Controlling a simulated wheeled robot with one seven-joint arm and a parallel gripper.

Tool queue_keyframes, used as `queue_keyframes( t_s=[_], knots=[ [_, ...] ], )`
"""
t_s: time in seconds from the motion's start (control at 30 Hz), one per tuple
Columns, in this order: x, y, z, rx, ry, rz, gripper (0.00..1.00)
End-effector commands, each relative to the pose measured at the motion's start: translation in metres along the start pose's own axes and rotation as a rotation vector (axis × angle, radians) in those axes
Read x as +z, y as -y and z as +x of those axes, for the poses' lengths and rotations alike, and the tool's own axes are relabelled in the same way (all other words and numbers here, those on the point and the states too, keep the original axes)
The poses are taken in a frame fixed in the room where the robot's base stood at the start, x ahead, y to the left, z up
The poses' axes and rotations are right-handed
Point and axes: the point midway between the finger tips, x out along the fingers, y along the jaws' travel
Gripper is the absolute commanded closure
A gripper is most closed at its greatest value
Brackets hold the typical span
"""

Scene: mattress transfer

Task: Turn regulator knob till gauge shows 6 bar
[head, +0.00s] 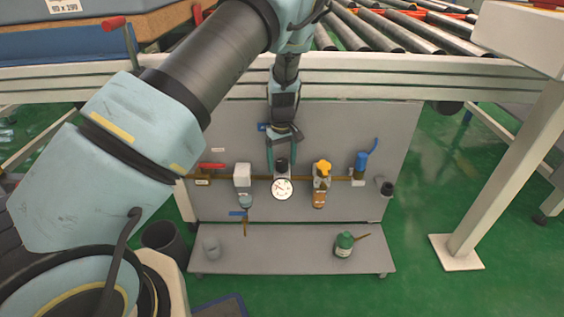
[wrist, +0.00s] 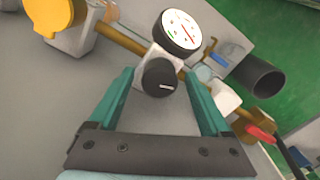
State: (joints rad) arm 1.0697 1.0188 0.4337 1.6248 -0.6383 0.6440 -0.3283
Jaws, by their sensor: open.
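The black regulator knob (head: 282,163) sits just above the round white gauge (head: 282,188) on the grey panel's brass pipe. In the wrist view the knob (wrist: 159,80), with a pale mark on its face, lies between the fingertips of my gripper (wrist: 158,74). The gauge (wrist: 182,32) shows a red needle and a coloured scale, but its figures are too small to read. In the head view my gripper (head: 282,152) points down with green fingers on either side of the knob. It is open, with gaps visible beside the knob.
Along the pipe are a red-handled valve (head: 211,167), a white block (head: 242,171), a yellow-topped fitting (head: 322,169) and a blue valve (head: 361,162). A roller conveyor (head: 405,38) lies above.

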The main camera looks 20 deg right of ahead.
Motion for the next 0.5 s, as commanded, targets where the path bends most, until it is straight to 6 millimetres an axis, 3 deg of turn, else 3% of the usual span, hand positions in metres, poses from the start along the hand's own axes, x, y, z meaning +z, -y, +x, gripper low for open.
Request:
queue_keyframes(
  t_s=[0.17,0.5],
  knots=[
    [0.0000,-0.0001,-0.0002,0.000,0.000,0.000,0.20],
    [0.0000,0.0000,-0.0003,0.000,0.000,0.000,0.59]
  ],
)
